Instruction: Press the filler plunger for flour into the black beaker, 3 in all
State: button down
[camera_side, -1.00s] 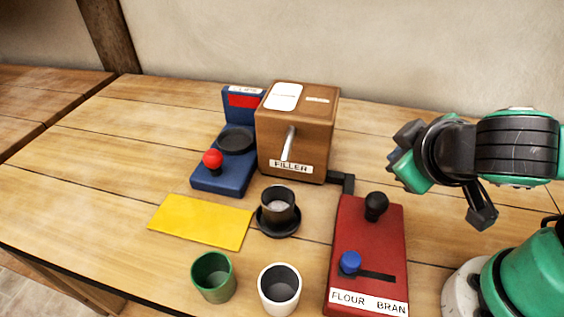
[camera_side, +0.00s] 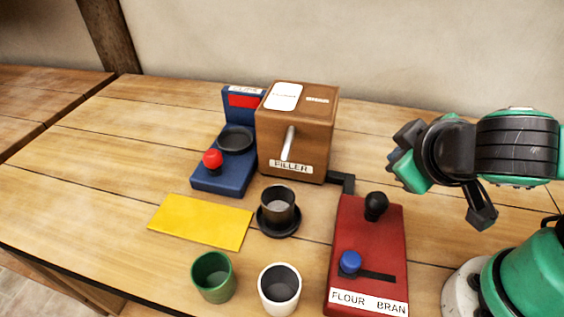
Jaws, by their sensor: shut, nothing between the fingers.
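The black beaker (camera_side: 279,213) stands upright on a round black stand (camera_side: 264,227) in front of the brown filler box (camera_side: 297,130). Some pale stuff shows inside the beaker. A silver spout or lever (camera_side: 288,143) sticks out of the filler's front above the FILLER label. A red control box (camera_side: 366,240) carries a black knob (camera_side: 376,204), which looks like the plunger, and a blue slider knob (camera_side: 349,263). The blue knob is at the slot's left end, on the FLOUR side of the label. My gripper (camera_side: 481,217) is shut and empty, up to the right of the red box, apart from everything.
A blue scale-like device (camera_side: 222,180) with a red knob (camera_side: 212,160) and black round plate stands left of the filler. A yellow mat (camera_side: 201,221) lies empty. A green cup (camera_side: 213,278) and a white cup (camera_side: 280,289) stand at the front. The table's left side is clear.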

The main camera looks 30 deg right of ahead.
dwell(0.9)
notch_tip(320, 180, up, 4)
jog(key=shift+w+a+f, duration=0.1)
jog(key=shift+f, duration=0.1)
dwell(0.4)
send_over(382, 201)
notch_tip(382, 201, down, 7)
jog(key=shift+a+f, duration=0.1)
jog(key=shift+f, duration=0.65)
jog(key=shift+f, duration=0.1)
dwell(1.7)
jog(key=shift+f, duration=0.35)
